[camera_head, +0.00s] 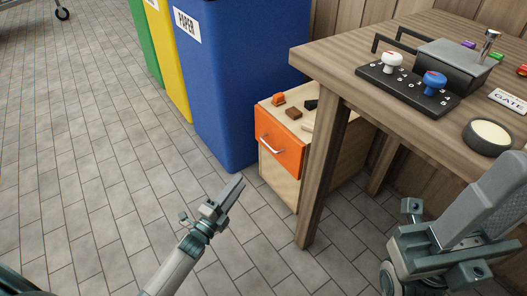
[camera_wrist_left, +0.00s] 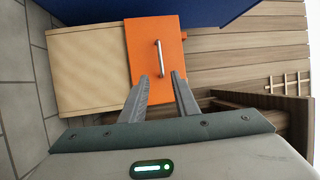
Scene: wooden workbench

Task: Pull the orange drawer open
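The orange drawer (camera_head: 278,146) is the upper front of a pale wooden cabinet (camera_head: 278,182) under the workbench, and it looks closed. Its silver bar handle (camera_head: 271,144) shows in the middle of the front. In the left wrist view the orange front (camera_wrist_left: 141,43) and handle (camera_wrist_left: 159,58) lie straight ahead. My left gripper (camera_head: 236,184) is in front of the cabinet, apart from the drawer. Its two fingers (camera_wrist_left: 161,80) are spread with an empty gap, and the handle appears beyond the tips. My right arm (camera_head: 440,245) is at the lower right; its finger opening is unclear.
A blue paper bin (camera_head: 235,90) stands close left of the cabinet, with yellow and green bins beyond. The bench leg (camera_head: 320,170) stands just right of the drawer. Small blocks (camera_head: 293,113) lie on the cabinet top. Knobs and a box sit on the workbench (camera_head: 345,55). Floor ahead is clear.

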